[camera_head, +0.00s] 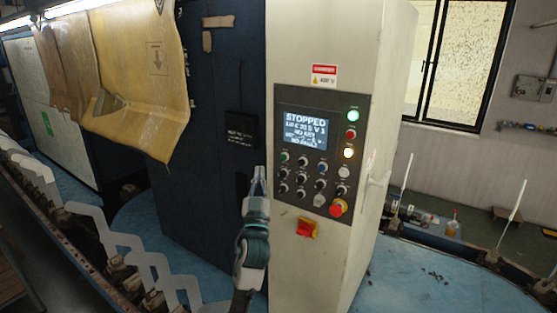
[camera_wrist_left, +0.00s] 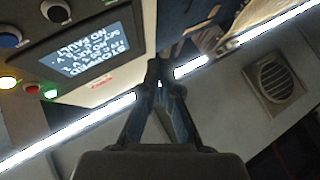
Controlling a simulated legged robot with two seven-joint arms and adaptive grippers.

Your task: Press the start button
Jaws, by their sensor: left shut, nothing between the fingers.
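The control panel (camera_head: 318,184) is on the front of a cream cabinet. Its screen (camera_head: 305,131) reads STOPPED. A green button (camera_head: 284,157) is at the left of the button rows, below the screen. A lit green lamp or button (camera_head: 353,115) is at the upper right, and it also shows in the left wrist view (camera_wrist_left: 51,94). The small labels are unreadable, so I cannot tell which is the start button. My left gripper (camera_head: 259,174) is shut and empty, pointing up, left of the panel. In the left wrist view its fingertips (camera_wrist_left: 160,66) meet, clear of the buttons. My right gripper is out of view.
A red emergency stop (camera_head: 338,207) is at the panel's lower right, with a red and yellow switch (camera_head: 306,228) below. Several dark knobs fill the rows. A yellow sheet (camera_head: 135,70) hangs at the left. White sock boards (camera_head: 125,240) line the lower left.

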